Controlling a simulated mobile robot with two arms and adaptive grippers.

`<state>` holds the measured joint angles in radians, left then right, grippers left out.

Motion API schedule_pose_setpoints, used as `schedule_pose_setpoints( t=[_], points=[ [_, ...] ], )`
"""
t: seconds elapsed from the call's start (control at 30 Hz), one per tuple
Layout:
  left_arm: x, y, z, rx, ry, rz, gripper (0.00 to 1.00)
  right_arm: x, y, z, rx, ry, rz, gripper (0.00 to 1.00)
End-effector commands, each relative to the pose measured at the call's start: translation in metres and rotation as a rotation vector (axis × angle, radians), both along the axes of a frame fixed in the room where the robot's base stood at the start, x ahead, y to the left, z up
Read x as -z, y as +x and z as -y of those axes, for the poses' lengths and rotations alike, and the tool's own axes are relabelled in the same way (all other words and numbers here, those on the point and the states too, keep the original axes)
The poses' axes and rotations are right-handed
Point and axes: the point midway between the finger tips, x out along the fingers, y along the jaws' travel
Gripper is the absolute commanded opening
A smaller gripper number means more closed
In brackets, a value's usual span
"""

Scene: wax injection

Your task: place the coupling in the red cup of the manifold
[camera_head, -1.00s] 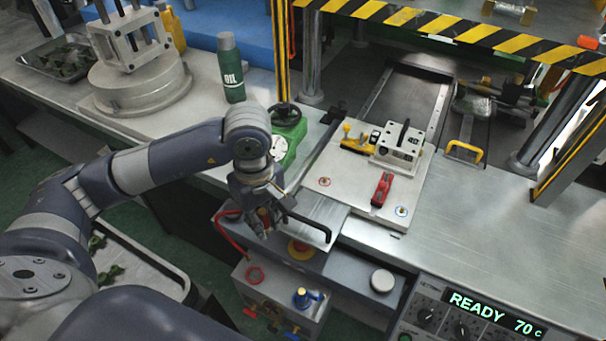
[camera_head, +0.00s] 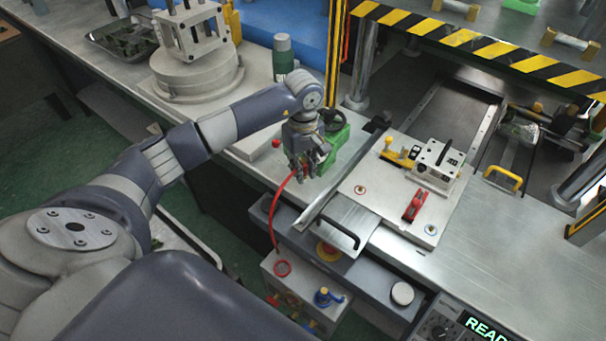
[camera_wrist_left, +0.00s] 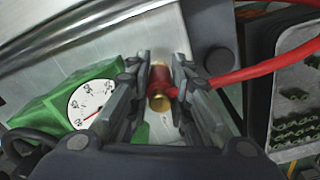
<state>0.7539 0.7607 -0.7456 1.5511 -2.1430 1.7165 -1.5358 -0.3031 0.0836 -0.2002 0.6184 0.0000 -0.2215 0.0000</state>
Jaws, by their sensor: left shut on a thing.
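My left gripper (camera_head: 304,176) is over the bench edge, in front of the green gauge unit (camera_head: 338,143). It is shut on the coupling (camera_wrist_left: 159,88), a short red piece with a brass end, which shows between the fingers in the left wrist view. A red hose (camera_wrist_left: 262,70) leads off from the coupling. In the head view the hose (camera_head: 272,222) hangs in a curve down to the manifold (camera_head: 305,290), a grey box below the bench. The red cup (camera_head: 282,268) is a red ring on the manifold's top, below the gripper. My right gripper is out of view.
A blue valve (camera_head: 325,297) stands on the manifold beside the red cup. An oil bottle (camera_head: 283,55) stands behind.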

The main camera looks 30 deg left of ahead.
Motion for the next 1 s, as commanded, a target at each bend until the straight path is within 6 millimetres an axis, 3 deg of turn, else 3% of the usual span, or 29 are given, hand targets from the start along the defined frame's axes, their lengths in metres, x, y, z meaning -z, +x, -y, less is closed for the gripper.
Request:
schedule_pose_setpoints(
  t=[0.03, 0.2, 0.6, 0.63, 0.7, 1.0],
  points=[
    [0.009, -0.005, 0.002, 0.002, -0.002, -0.014, 0.0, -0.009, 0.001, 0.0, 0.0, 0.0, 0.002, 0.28],
    [0.029, -0.004, 0.002, 0.002, -0.002, -0.009, 0.0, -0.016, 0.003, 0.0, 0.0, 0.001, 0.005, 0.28],
    [0.037, -0.003, 0.001, 0.003, 0.0, -0.007, 0.0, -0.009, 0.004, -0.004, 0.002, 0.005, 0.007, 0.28],
    [0.036, -0.003, 0.001, 0.003, 0.0, -0.007, 0.23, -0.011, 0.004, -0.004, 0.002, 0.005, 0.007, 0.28],
    [0.035, -0.003, 0.001, 0.003, 0.0, -0.007, 0.39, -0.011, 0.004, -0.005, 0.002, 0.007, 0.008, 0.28],
    [0.035, -0.003, 0.001, 0.002, -0.001, -0.007, 0.39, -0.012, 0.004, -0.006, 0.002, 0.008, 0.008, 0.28]
  ],
)
